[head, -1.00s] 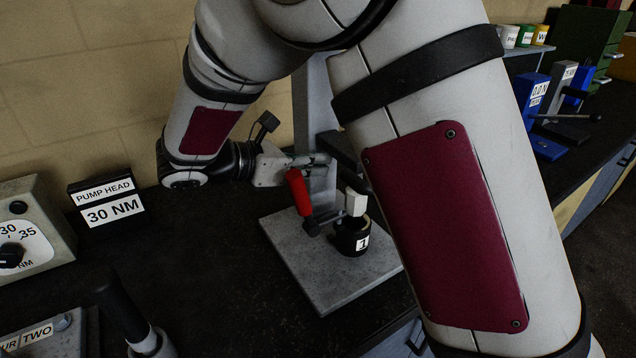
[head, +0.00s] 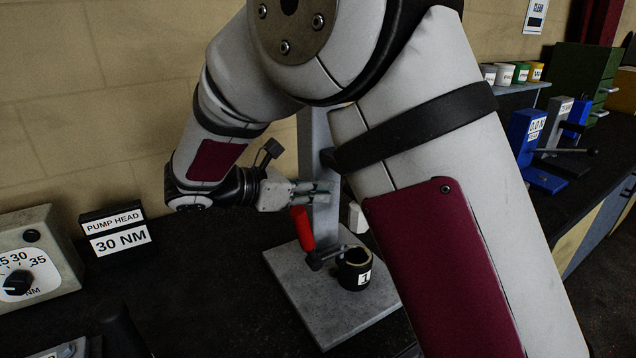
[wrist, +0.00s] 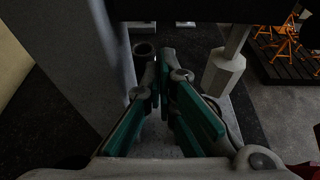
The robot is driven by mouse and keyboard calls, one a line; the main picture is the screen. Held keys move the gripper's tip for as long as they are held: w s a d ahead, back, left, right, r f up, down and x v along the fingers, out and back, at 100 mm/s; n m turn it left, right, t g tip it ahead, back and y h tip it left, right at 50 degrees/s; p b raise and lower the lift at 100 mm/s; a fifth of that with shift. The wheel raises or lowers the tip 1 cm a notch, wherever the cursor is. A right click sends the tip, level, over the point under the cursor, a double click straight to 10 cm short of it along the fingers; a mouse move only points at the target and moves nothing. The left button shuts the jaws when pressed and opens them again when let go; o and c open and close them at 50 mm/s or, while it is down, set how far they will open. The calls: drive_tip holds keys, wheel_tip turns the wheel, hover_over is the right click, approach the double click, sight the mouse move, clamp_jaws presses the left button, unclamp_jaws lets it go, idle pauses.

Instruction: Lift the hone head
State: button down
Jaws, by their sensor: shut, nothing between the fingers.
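The pale, faceted hone head (head: 357,218) hangs above the black cylinder marked 1 (head: 355,272), with a visible gap; my arm partly hides it. In the wrist view the hone head (wrist: 222,74) hangs on a rod to the right of the fingers, apart from them. My gripper (head: 326,189) is beside the stand's grey column, up and left of the hone head. In the wrist view my gripper (wrist: 159,58) has its teal-padded fingers closed at the tips with nothing between them.
The grey base plate (head: 310,300) carries the cylinder and a red-handled clamp (head: 303,230) below my gripper. A PUMP HEAD 30 NM sign (head: 117,230) and a dial box (head: 30,265) stand left. Orange stands (wrist: 285,45) show far right in the wrist view.

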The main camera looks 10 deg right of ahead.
drive_tip(key=f+b+v, duration=0.1)
drive_tip(key=v, duration=0.8)
drive_tip(key=shift+a, duration=0.45)
drive_tip(key=shift+s+a, duration=0.1)
drive_tip(key=shift+s, duration=0.1)
